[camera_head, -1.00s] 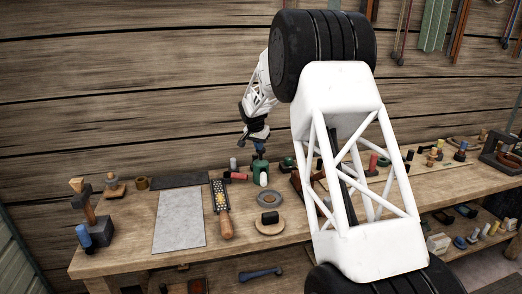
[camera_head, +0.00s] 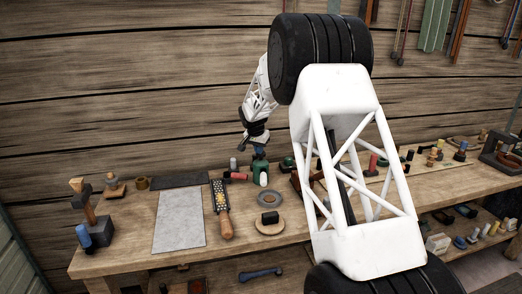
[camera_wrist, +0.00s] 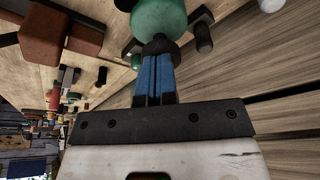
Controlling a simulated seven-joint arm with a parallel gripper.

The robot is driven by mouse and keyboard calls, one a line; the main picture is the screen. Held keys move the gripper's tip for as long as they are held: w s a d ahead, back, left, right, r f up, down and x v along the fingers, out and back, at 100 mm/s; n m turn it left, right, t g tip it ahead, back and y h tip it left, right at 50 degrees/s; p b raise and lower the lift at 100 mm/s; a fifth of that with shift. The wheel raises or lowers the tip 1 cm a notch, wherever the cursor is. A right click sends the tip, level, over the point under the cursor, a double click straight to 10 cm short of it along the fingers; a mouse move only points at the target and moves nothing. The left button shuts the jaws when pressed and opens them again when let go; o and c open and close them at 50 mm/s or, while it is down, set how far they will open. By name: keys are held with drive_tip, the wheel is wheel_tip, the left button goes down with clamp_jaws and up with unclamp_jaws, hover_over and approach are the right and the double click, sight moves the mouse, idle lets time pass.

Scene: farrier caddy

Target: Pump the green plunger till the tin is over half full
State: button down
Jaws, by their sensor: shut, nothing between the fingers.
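A green rounded body (camera_head: 261,166) stands towards the back of the bench, below my gripper (camera_head: 259,153). In the wrist view the green body (camera_wrist: 160,16) shows large at the top, with a dark cap (camera_wrist: 158,43) at its near end. My gripper (camera_wrist: 157,56) has its blue fingers shut together with nothing between them. The fingertips are right at the dark cap and look to touch it. I cannot make out which thing is the tin, nor any fill level.
A white cylinder (camera_head: 264,179) and a red piece (camera_head: 239,176) lie close to the green body. The plank wall is close behind.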

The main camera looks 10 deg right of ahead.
drive_tip(key=shift+r, duration=2)
drive_tip(key=shift+f, duration=0.25)
drive_tip(key=shift+f, duration=1.75)
drive_tip(key=shift+r, duration=1.95)
drive_tip(key=shift+r, duration=0.15)
wheel_tip(320, 180, up, 5)
drive_tip(key=shift+f, duration=0.1)
